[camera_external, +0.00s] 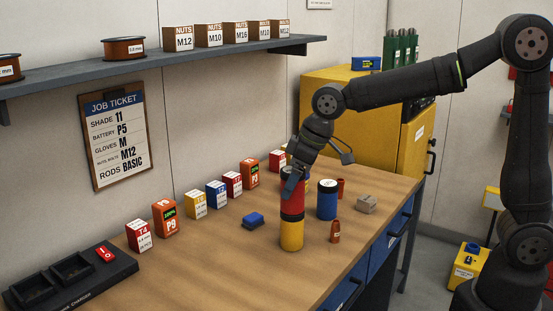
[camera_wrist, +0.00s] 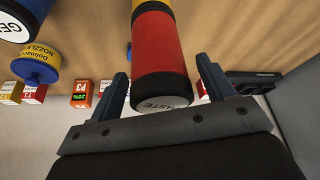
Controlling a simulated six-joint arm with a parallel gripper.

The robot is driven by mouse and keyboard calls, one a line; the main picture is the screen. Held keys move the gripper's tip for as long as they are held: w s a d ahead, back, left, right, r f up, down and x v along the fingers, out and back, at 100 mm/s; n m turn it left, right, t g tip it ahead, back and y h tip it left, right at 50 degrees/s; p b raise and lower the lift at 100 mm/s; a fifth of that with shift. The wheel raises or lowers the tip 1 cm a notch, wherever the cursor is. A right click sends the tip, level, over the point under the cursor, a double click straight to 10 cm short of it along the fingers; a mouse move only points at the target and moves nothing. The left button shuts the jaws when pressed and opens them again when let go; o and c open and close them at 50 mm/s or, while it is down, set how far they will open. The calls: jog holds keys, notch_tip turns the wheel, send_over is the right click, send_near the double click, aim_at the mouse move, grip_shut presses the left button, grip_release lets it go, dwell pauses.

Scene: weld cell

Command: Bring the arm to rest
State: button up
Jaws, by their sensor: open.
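My gripper (camera_external: 291,184) is at the top of an upright column of red and yellow canisters on the bench. The column has a red upper part (camera_external: 292,204), a black band and a yellow lower part (camera_external: 291,236). In the wrist view my gripper (camera_wrist: 162,66) is open, with one finger on each side of the red part (camera_wrist: 159,48). Gaps show between the fingers and the canister in that view. My arm reaches in from the right, bent downward at the wrist.
A blue block (camera_external: 253,220) lies left. Several small boxes line the wall. A shelf (camera_external: 180,72) hangs above.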

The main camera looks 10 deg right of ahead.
jog(key=shift+x, duration=1)
notch_tip(320, 180, up, 2)
jog(key=shift+r, duration=1.05)
